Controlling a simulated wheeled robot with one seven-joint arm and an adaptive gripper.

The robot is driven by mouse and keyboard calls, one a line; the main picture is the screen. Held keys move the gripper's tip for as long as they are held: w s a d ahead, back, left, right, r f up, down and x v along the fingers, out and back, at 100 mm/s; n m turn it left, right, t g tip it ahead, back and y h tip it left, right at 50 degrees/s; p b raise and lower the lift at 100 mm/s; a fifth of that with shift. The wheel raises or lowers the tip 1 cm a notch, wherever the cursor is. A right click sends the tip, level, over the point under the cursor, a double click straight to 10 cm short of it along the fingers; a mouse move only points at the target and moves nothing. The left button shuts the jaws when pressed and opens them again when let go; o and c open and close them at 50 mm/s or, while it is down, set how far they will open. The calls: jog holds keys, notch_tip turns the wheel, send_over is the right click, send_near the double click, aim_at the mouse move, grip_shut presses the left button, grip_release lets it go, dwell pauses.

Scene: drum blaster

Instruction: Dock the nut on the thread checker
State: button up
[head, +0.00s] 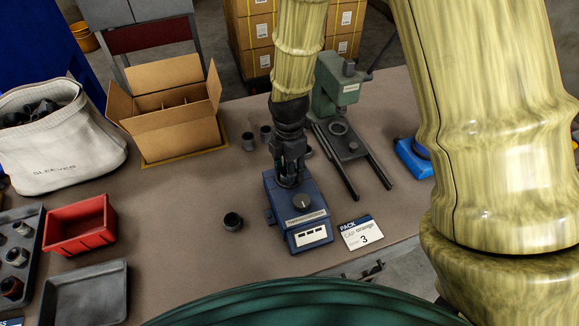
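A blue box device (307,222) with a grey knob and a small display panel stands at the table's centre; I take it for the thread checker. My gripper (289,182) is dark, points down and sits over the back part of this device. Its fingers hide the device's rear top, and whether they hold a nut cannot be told. A dark hollow ring-like part (232,222) stands on the table left of the device, apart from my gripper; it may be a nut or a sleeve.
A green press (329,91) with dark rails stands behind right. Small dark parts (248,141) stand near an open cardboard box (169,130). A red bin (80,233), a grey tray (85,297) and a fabric bag (62,150) are left. A "PACK 3" card (360,233) lies right.

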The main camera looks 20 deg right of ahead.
jog(key=shift+f, duration=0.2)
jog(key=o, duration=0.9)
jog(key=shift+r+p, duration=4.7)
jog(key=shift+r, duration=0.8)
